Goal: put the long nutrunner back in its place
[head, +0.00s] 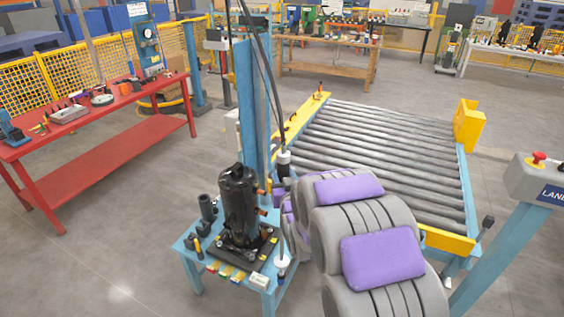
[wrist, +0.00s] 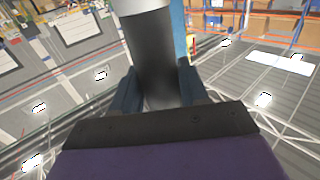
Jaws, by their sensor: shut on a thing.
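The long nutrunner (head: 284,158) hangs upright below dark cables beside the blue post (head: 248,110), with a thin shaft running down past my arm. Its lower end is near a pale round piece (head: 282,264) at the right corner of the small blue stand; whether they touch, I cannot tell. In the wrist view, my gripper (wrist: 157,92) is shut on the nutrunner's dark cylindrical body (wrist: 152,55), which has a silver band above. In the head view, my arm mostly hides the gripper.
A black compressor (head: 238,205) stands on the blue stand (head: 190,262), left of the nutrunner, with small parts around it. A roller conveyor (head: 380,150) lies behind my arm. A red bench (head: 110,150) is at left. A control post with a red button (head: 538,158) is at right.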

